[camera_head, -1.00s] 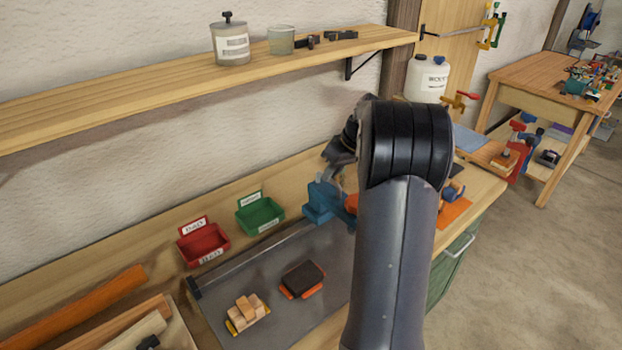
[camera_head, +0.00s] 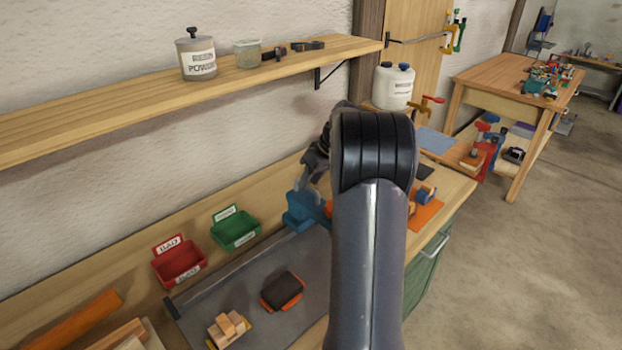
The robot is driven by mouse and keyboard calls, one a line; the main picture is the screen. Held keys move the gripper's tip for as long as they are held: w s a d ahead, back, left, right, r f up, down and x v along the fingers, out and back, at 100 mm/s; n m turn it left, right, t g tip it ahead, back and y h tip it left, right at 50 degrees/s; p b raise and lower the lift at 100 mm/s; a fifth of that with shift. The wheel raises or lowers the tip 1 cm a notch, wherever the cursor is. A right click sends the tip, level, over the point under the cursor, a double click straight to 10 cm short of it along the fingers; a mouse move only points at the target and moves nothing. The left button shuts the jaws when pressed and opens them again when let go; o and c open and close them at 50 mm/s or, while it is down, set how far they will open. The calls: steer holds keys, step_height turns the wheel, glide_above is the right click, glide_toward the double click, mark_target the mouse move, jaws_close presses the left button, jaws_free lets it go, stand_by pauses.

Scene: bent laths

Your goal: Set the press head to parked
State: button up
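A blue block-like fixture (camera_head: 303,212) sits on the workbench at the end of a long metal bar, left of my arm. It may be the press head, but I cannot tell for sure. Its right side and what lies behind it are hidden by my arm. My gripper (camera_head: 308,180) is just above the blue fixture, partly hidden behind my arm's dark joint. I cannot tell whether it touches the fixture, or whether its fingers are open or shut.
A red bin (camera_head: 180,264) and a green bin (camera_head: 236,231) stand along the wall. A dark mat (camera_head: 250,318) carries wooden blocks (camera_head: 228,328) and a black-and-orange pad (camera_head: 282,290). A shelf (camera_head: 130,104) overhangs the bench. A white canister (camera_head: 392,88) stands behind my arm.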

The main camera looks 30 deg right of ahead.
steer(key=b+v, duration=0.1)
steer(key=v, duration=0.9)
steer(key=shift+s+r, duration=0.15)
steer(key=shift+r, duration=0.2)
steer(key=p+x, duration=0.1)
steer(key=x, duration=1)
steer(key=shift+s+a, duration=0.1)
steer(key=shift+a, duration=0.5)
